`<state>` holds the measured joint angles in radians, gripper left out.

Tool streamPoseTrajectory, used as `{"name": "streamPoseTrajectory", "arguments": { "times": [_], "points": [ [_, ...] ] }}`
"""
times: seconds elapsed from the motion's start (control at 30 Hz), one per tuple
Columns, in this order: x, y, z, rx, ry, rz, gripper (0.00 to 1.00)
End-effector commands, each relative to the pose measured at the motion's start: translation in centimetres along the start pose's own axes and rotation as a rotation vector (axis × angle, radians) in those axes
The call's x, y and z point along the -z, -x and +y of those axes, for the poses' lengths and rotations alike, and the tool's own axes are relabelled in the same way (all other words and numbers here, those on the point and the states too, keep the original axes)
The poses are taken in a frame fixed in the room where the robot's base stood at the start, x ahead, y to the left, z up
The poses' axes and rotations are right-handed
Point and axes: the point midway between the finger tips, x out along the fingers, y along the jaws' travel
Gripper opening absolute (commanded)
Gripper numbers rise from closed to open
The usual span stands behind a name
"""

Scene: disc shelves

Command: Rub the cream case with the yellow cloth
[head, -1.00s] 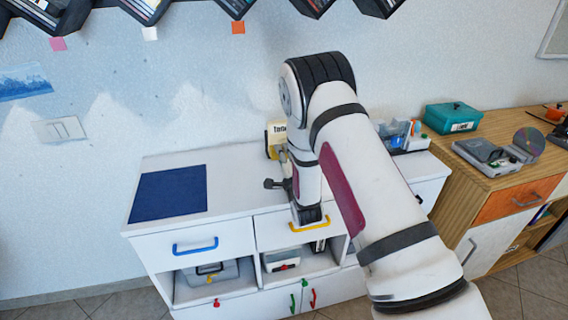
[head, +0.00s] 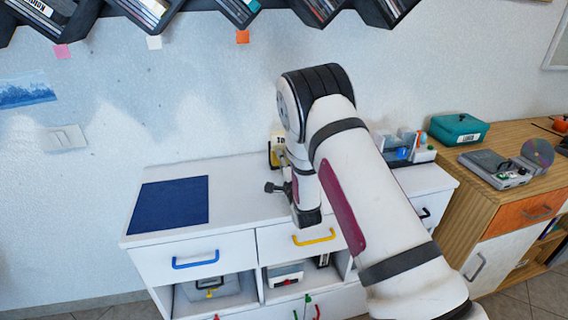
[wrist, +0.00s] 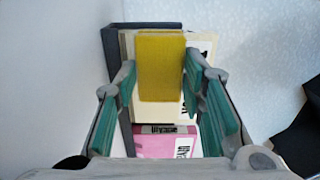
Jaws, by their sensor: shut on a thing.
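In the wrist view my gripper (wrist: 160,85) is shut on the yellow cloth (wrist: 160,68), which looks like a flat upright block between the fingers. The cream case (wrist: 126,45) stands right behind the cloth, with dark lettering at its right side; whether the two touch cannot be told. In the head view a cream case (head: 278,139) shows at the back of the white cabinet, beside my arm.
A blue mat (head: 168,203) lies on the white cabinet (head: 232,180). A teal box (head: 459,130) sits on the wooden cabinet at right.

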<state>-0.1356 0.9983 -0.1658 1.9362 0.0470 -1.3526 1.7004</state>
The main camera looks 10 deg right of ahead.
Motion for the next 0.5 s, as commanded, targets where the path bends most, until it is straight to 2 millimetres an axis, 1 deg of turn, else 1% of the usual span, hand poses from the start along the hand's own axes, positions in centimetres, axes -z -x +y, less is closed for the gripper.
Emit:
{"name": "streamPoseTrajectory", "arguments": {
  "times": [0.5],
  "points": [
    [0.03,-0.81,0.01,0.001,0.000,0.000,0.14]
  ]
}}
